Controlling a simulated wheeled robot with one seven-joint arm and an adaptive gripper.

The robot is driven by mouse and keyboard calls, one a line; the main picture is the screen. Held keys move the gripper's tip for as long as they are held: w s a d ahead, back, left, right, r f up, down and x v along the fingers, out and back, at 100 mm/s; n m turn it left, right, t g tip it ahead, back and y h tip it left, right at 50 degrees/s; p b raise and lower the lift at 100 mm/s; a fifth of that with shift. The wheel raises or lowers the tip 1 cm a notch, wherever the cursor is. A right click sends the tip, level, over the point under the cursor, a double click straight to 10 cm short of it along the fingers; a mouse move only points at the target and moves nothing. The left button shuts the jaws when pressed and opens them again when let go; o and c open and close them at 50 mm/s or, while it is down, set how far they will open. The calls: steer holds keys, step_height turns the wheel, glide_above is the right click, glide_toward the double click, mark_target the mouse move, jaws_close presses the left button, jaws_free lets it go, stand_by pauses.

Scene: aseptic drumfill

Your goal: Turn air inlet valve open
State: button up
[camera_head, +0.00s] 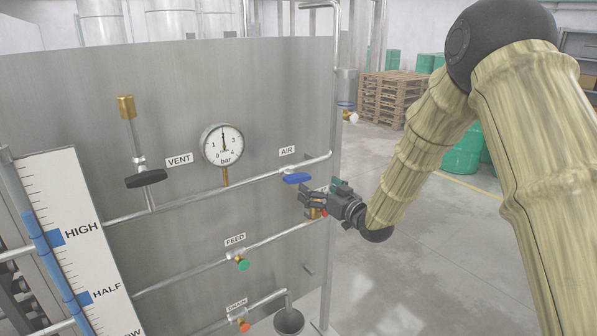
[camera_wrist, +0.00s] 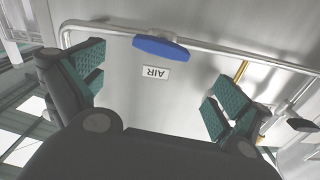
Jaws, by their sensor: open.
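The air inlet valve has a blue handle (camera_head: 297,178) on the horizontal pipe below the AIR label (camera_head: 287,151), at the right part of the metal panel. The handle lies roughly along the pipe. In the wrist view the blue handle (camera_wrist: 160,48) shows upside down, beyond and between my fingers, with the AIR label (camera_wrist: 156,72) beside it. My gripper (camera_head: 309,201) is just below and right of the handle, apart from it. Its green-padded fingers (camera_wrist: 152,82) are spread wide and empty.
A pressure gauge (camera_head: 223,145) and a black VENT handle (camera_head: 146,178) are to the left. The FEED valve (camera_head: 243,264) and DRAIN valve (camera_head: 243,326) are lower. A level scale (camera_head: 72,240) stands at far left. Pallets (camera_head: 392,98) and green drums (camera_head: 462,155) are behind; the floor between is open.

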mark_target(301, 178)
steer(key=p+x, duration=0.4)
steer(key=x, duration=0.6)
steer(key=shift+w+f, duration=0.1)
steer(key=c, duration=0.9)
